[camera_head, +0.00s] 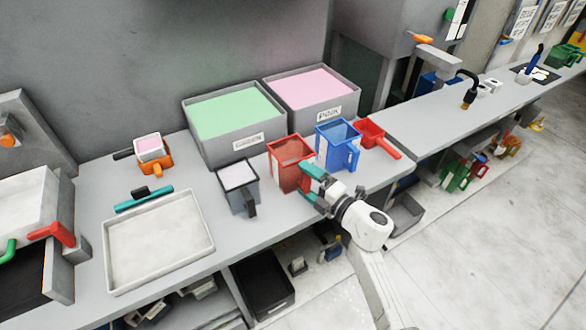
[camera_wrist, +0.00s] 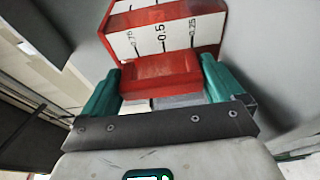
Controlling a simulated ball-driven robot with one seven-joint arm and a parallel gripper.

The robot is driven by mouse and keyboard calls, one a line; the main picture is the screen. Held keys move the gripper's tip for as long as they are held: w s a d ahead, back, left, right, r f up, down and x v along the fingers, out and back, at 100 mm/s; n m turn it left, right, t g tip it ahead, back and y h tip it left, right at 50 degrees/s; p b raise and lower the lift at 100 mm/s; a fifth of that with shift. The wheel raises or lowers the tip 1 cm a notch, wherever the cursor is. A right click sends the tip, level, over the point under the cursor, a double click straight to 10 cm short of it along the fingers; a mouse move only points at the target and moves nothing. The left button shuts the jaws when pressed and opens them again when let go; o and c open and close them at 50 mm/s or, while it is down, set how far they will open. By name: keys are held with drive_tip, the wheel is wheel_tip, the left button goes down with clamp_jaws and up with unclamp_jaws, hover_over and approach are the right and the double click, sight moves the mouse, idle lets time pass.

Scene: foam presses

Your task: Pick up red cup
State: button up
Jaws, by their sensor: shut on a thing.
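The red cup (camera_head: 287,155) stands upright on the grey bench, between a grey cup and a blue cup. In the wrist view the red cup (camera_wrist: 165,33) shows a white scale with marks such as 0.5 and 0.25. My gripper (camera_head: 314,184) is at the cup's front right side. In the wrist view its teal fingers (camera_wrist: 160,88) sit on either side of the red handle and are shut on it. The cup's base is partly hidden in the head view, so I cannot tell whether it touches the bench.
A blue cup (camera_head: 333,146) stands close on the right, with a red scoop (camera_head: 374,136) beyond it. A grey cup (camera_head: 238,186) stands to the left. Bins of green foam (camera_head: 237,147) and pink foam (camera_head: 340,112) stand behind. A white tray (camera_head: 207,262) lies at the front left.

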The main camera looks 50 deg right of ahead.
drive_tip(key=shift+c, duration=0.6)
drive_tip(key=shift+r, duration=0.55)
drive_tip(key=r, duration=0.1)
drive_tip(key=r+p, duration=0.1)
drive_tip(key=shift+s+r, duration=0.2)
drive_tip(key=shift+r, duration=0.2)
drive_tip(key=s+r, duration=0.9)
drive_tip(key=s, duration=0.4)
drive_tip(key=shift+s+p, duration=0.3)
drive_tip(key=shift+p, duration=0.05)
